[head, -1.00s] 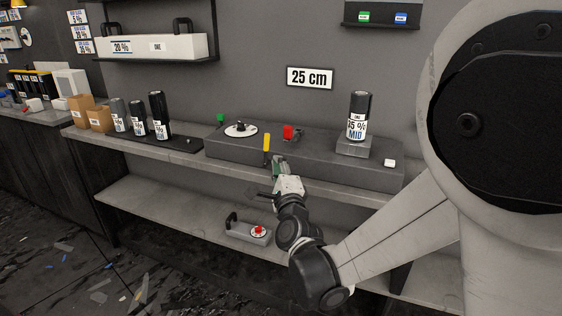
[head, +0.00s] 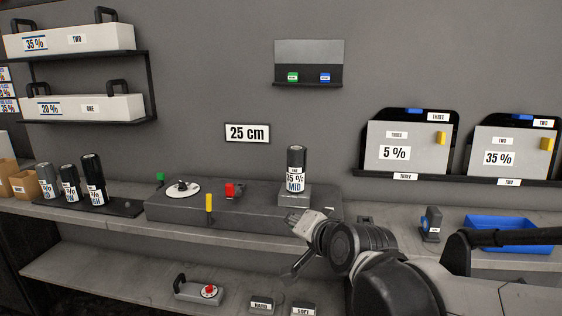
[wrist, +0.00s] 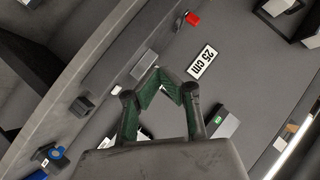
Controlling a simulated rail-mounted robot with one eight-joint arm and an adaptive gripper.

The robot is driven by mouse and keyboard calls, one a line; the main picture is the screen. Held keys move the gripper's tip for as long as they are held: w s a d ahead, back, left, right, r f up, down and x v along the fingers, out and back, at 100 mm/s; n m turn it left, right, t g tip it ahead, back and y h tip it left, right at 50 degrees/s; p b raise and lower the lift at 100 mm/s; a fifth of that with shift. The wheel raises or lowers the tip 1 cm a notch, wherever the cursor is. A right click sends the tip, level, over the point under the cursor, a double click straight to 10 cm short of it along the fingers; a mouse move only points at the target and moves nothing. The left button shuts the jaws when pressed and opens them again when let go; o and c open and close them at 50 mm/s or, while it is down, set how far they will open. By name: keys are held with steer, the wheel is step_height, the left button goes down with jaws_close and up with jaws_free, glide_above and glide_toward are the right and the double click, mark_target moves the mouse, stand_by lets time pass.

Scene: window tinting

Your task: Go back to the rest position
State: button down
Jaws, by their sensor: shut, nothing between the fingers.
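My gripper (head: 308,222) shows in the head view over the front right of the dark grey bench block (head: 245,222), below the film roll marked 35 % MID (head: 296,168). Its fingers are hard to make out there, turned away behind the wrist. In the wrist view my gripper (wrist: 160,78) has its green-lined fingers meeting at the tips, with nothing between them. The roll stands upright on a small grey pedestal (head: 294,195), apart from my gripper. The 25 cm sign (head: 247,133) hangs on the wall and also shows in the wrist view (wrist: 202,63).
The block carries a yellow handle (head: 209,203), a red part (head: 231,190) and a white disc (head: 183,188). Several rolls (head: 93,178) stand at left. A grey-and-blue tool (head: 431,222) and a blue tray (head: 510,222) are at right. A red-knobbed device (head: 199,291) lies on the lower shelf.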

steer(key=s+d+f+n+g+h+p, duration=0.1)
steer(key=s+d+f+n+g+h, duration=0.1)
steer(key=s+d, duration=0.6)
steer(key=s+d+f+n+g+h+p, duration=0.1)
steer(key=s+d+n+g+h+p, duration=0.1)
steer(key=s+d, duration=0.7)
steer(key=s+n+g+h, duration=0.1)
steer(key=s, duration=0.2)
steer(key=shift+s+f, duration=0.2)
steer(key=shift+f, duration=0.15)
